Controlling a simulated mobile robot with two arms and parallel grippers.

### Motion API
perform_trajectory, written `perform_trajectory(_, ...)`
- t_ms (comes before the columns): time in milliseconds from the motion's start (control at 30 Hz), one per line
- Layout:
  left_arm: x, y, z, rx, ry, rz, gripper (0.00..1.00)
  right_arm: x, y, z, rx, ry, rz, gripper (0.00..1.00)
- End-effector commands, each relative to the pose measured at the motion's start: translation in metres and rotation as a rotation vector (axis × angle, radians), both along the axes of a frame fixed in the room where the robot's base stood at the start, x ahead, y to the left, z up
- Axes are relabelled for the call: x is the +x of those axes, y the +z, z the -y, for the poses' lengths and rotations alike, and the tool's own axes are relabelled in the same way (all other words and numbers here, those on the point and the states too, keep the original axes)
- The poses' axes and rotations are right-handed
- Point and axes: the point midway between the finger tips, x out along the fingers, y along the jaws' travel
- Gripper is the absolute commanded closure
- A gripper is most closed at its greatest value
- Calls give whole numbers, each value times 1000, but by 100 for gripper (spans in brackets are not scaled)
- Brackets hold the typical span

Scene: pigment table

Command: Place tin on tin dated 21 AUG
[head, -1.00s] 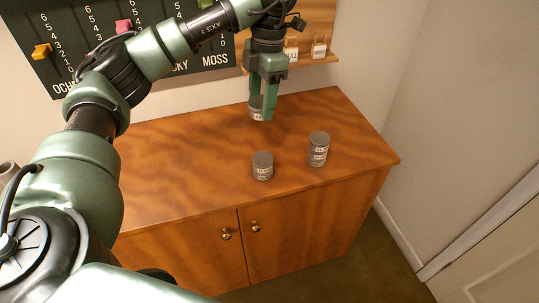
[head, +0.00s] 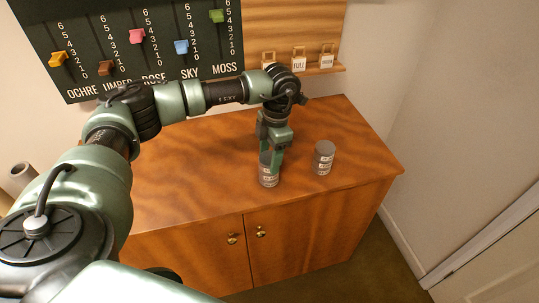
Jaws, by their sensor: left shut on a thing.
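My left gripper (head: 271,160) points down over the front-left grey tins (head: 268,181) on the wooden cabinet top (head: 200,170). It is shut on a grey tin with a pale label, mostly hidden between its fingers. The held tin is in line with the tins below it; I cannot tell whether they touch. A taller grey stack of tins (head: 324,158) with pale labels stands upright to the right, apart from the gripper. The dates on the labels are too small to read. My right gripper is not in view.
A dark board (head: 115,45) with coloured sliders hangs on the wall behind. A wooden shelf (head: 312,72) with small tags, one reading FULL, is beside it. The cabinet top is clear at left and right. Its front edge is close to the front-left tins.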

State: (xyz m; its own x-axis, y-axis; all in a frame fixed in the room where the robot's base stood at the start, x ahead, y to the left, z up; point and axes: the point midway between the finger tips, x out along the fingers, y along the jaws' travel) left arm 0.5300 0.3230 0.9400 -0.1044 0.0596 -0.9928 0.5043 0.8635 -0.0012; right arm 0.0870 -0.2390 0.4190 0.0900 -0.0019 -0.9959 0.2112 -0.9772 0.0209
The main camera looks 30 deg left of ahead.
Motion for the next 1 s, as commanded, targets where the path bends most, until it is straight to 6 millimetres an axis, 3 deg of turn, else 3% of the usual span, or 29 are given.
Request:
perform_trajectory(267,0,-4,0,0,1,0,89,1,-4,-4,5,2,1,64)
perform_trajectory(300,0,-3,0,0,1,0,42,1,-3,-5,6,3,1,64)
perform_trajectory(367,0,-2,0,0,1,0,26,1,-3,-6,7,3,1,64)
perform_trajectory(767,0,3,0,0,1,0,26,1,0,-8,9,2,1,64)
perform_trajectory(1000,6,41,3,-1,1,5,26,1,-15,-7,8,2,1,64)
